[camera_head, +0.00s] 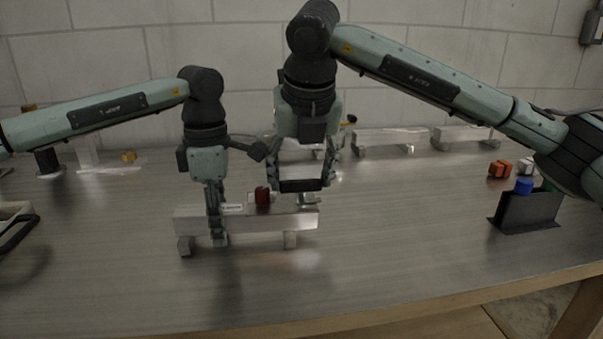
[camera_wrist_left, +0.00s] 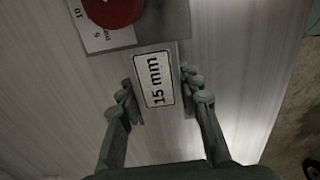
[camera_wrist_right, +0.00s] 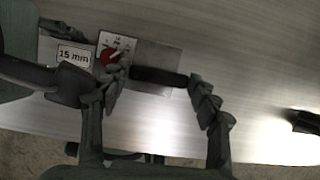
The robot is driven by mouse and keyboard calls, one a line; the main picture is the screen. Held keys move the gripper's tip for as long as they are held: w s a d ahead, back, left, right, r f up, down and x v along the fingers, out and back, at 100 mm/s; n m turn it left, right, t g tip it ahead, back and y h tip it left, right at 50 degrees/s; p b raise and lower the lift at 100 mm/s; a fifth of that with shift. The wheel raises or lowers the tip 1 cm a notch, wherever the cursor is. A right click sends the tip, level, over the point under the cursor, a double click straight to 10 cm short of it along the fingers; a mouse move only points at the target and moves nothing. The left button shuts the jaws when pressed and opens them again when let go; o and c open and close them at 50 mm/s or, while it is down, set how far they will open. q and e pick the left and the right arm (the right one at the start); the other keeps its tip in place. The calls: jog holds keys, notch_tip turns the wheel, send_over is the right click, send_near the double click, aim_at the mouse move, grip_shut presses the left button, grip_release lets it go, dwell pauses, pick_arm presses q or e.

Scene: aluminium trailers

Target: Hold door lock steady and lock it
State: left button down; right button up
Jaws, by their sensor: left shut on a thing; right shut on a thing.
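The door lock is a long aluminium bar (camera_head: 265,223) on small feet, with a red knob (camera_head: 262,195) and a white plate. My left gripper (camera_head: 217,236) grips its left part from above. In the left wrist view its fingers press on both sides of the bar at the "15 mm" label (camera_wrist_left: 155,80), beside the red knob (camera_wrist_left: 112,10). My right gripper (camera_head: 303,186) is over the right part, right of the knob. Its fingers are spread around a dark bar (camera_wrist_right: 160,77), which spans between them. The contact between this dark bar and the lock is hidden.
Other aluminium pieces (camera_head: 384,140) stand at the back. A dark holder (camera_head: 527,213) with a blue-topped item (camera_head: 523,186) stands right, near orange blocks (camera_head: 499,169). A tray (camera_head: 14,216) lies at the left edge. The table front is clear.

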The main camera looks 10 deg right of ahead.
jog(key=shift+w, duration=0.2)
jog(key=o, duration=1.2)
jog(key=shift+c, duration=0.2)
jog(key=shift+r, duration=0.1)
jog(key=shift+s+r, duration=0.1)
jog(key=shift+r, duration=0.25)
jog(key=v, duration=0.7)
jog(key=shift+s, duration=0.3)
jog(key=shift+d, duration=0.1)
jog(key=shift+c, duration=0.4)
